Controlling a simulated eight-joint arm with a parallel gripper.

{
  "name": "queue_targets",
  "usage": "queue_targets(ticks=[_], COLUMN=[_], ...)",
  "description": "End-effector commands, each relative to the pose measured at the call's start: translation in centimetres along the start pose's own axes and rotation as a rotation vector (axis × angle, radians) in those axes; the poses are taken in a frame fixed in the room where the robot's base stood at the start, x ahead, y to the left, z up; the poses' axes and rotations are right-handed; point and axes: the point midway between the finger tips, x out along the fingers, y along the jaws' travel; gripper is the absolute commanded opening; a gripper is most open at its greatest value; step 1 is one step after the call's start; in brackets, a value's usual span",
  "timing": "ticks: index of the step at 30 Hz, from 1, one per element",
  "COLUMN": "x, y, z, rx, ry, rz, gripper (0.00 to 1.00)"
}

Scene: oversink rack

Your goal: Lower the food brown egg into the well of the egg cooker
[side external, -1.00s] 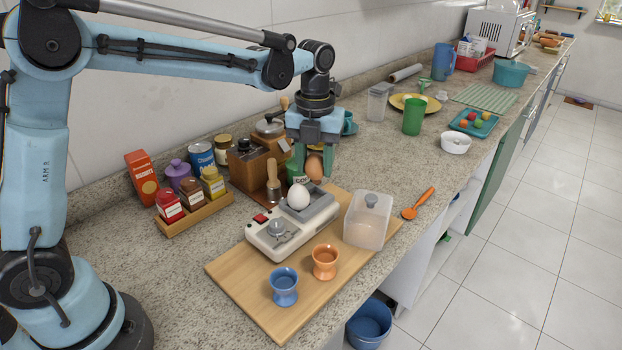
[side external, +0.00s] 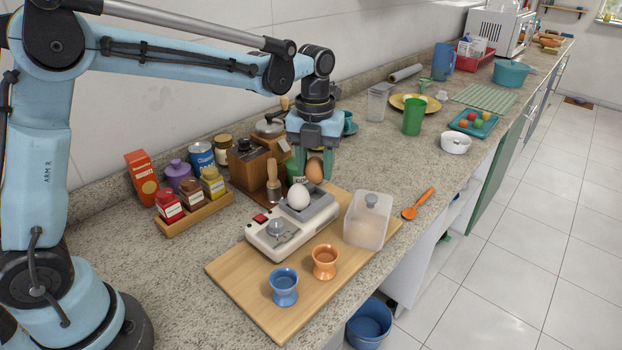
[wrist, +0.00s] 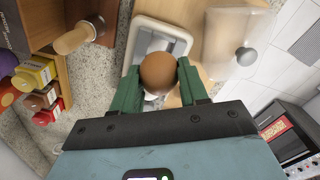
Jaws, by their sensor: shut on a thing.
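The brown egg (side external: 314,168) is held between the green fingers of my gripper (side external: 315,164). In the wrist view the egg (wrist: 165,73) sits between the fingertips of my gripper (wrist: 163,82), over the cooker. The white and grey egg cooker (side external: 272,243) stands on a wooden board, with a red switch and a round grey knob. A white egg (side external: 298,196) sits upright on its grey top, just left of and below the held egg. The egg and fingers hide most of the cooker top in the wrist view, and I cannot see the empty well.
An orange egg cup (side external: 325,262) and a blue egg cup (side external: 284,287) stand in front on the board (side external: 240,290). A wooden-handled tool (side external: 272,183), coffee grinder (side external: 246,165) and spice rack (side external: 196,214) are to the left.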

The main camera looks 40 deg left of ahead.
Motion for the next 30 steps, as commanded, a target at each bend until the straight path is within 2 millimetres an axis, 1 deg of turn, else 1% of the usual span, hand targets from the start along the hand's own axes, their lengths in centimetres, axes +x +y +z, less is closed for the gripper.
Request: queue_targets(ticks=[30], x=[1.4], y=[0.0], z=[0.0], rx=[0.000], ry=[0.000], rz=[0.000], gripper=[0.13])
